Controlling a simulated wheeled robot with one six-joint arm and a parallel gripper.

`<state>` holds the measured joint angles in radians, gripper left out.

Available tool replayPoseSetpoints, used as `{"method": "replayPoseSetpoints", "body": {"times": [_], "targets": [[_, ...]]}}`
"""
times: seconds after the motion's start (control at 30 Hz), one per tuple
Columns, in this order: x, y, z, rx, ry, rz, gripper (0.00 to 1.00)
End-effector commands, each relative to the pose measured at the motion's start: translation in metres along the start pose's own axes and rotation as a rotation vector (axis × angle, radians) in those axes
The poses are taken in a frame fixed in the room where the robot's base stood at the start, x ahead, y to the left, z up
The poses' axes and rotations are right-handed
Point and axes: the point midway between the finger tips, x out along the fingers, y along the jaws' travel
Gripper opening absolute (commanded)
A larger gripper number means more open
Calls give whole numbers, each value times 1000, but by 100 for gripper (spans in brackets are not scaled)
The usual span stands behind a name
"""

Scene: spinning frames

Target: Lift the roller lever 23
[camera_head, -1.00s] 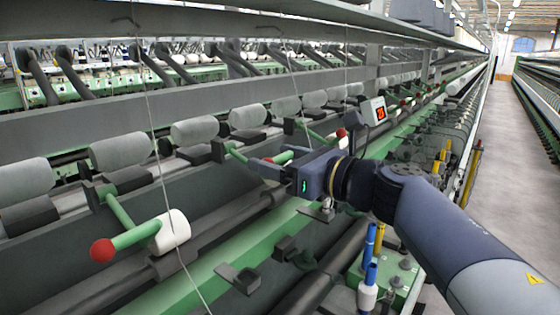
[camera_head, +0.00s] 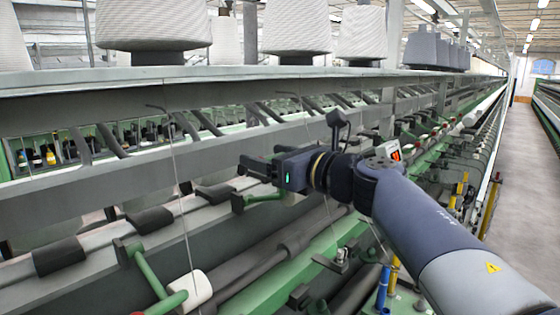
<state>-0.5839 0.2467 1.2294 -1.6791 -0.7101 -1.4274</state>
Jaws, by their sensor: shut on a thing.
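A green roller lever (camera_head: 262,197) is in the middle of the head view, and its arm runs right from its mount to just under my gripper. My gripper (camera_head: 258,167) points left and is shut on the roller lever. The gripper body hides the grip and the lever's end. No number can be read on the lever.
Another green lever (camera_head: 150,268) with a white roller (camera_head: 190,291) is at the lower left. A grey rail (camera_head: 240,82) with large pale cones (camera_head: 290,28) runs above my gripper. A thin hanging wire (camera_head: 181,195) is left of it. The aisle at right is clear.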

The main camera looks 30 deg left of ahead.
Motion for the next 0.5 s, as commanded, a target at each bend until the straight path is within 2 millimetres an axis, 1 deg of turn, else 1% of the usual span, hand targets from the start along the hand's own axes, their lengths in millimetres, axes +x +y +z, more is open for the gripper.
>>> {"method": "replayPoseSetpoints", "body": {"times": [0.03, 0.1, 0.3, 0.5], "targets": [[4, 0, 6, 1, -2, 1, 28], [7, 0, 8, 1, -2, 1, 29], [13, 0, 10, 0, -1, 1, 29], [14, 0, 10, 1, -1, 0, 28]]}}
